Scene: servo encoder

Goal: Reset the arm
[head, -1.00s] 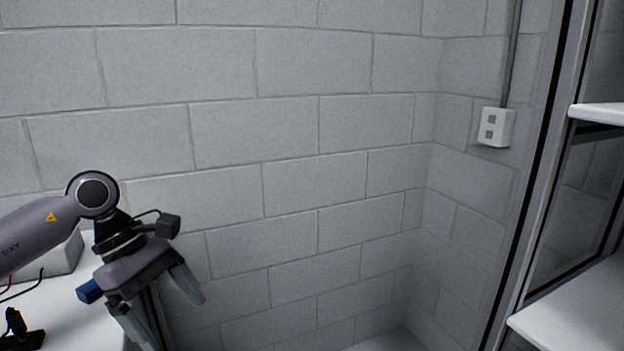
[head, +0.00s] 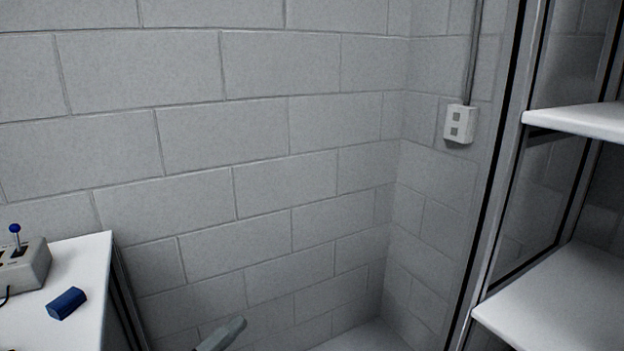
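Only a grey fingertip of my gripper (head: 221,335) shows at the bottom edge, apparently my left one. The rest of that gripper and its arm are below the picture, so its opening is hidden. My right gripper is not in view. A dark blue block (head: 66,303) lies on the white table (head: 88,262) at the lower left. A grey control box (head: 28,268) with a blue-knobbed lever (head: 15,236) stands behind it, cut by the left edge. The fingertip is to the right of the table and apart from the block.
A grey block wall (head: 250,130) fills the back. A white switch box (head: 460,123) is mounted on it at the right. White shelves (head: 580,117) in a metal frame stand at the right edge. The space between table and shelves looks clear.

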